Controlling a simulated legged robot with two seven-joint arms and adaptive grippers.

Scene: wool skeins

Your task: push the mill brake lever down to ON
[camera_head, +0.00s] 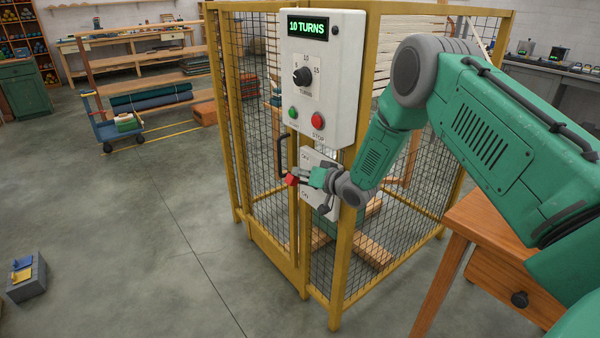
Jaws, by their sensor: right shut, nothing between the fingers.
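The mill brake lever shows as a red knob (291,180) at the front of a small white brake plate (308,157) on the yellow cage post. The knob sits between the two labels, nearer the lower one. My right gripper (302,174) is shut, with its fingertips right beside the knob, at its upper right. I cannot tell whether they touch it. My gripper and wrist cover much of the plate and the lever's arm. My left gripper is out of view.
A white control box (322,75) above reads 10 TURNS and has a dial, a green button and a red button. Yellow mesh cage posts (343,235) stand around it. A dark door handle (282,155) is just left of the knob. A wooden table (490,225) stands at right.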

